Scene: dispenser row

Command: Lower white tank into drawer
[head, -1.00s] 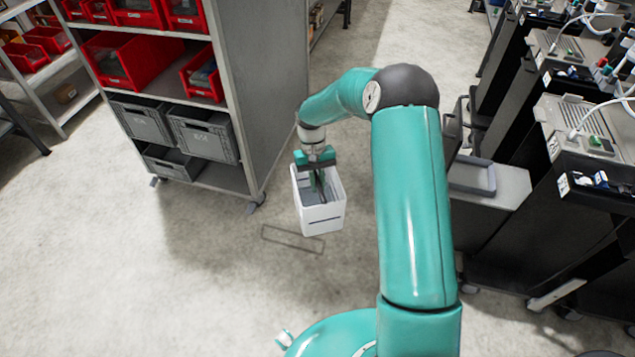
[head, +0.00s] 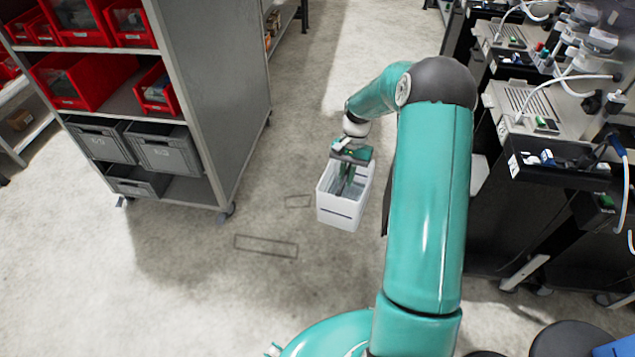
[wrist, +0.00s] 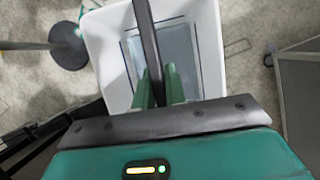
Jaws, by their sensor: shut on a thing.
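The white tank (head: 341,210) is an open-topped box with a dark slot line on its front, and it hangs above the floor in the head view. My gripper (head: 347,180) reaches down into its open top. In the wrist view my gripper (wrist: 158,88) has its green fingers shut on a dark bar that runs across the white tank (wrist: 207,45). The tank's inside looks greyish and empty apart from a pale panel at the bottom. The drawer cannot be made out for certain, as my arm hides part of the machine row at right.
A grey shelf rack (head: 215,90) on wheels with red bins (head: 85,80) and grey crates (head: 165,150) stands at left. Black dispenser machines (head: 545,190) with cables line the right. Open floor (head: 200,300) lies between. A dark round stool (head: 572,340) is at lower right.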

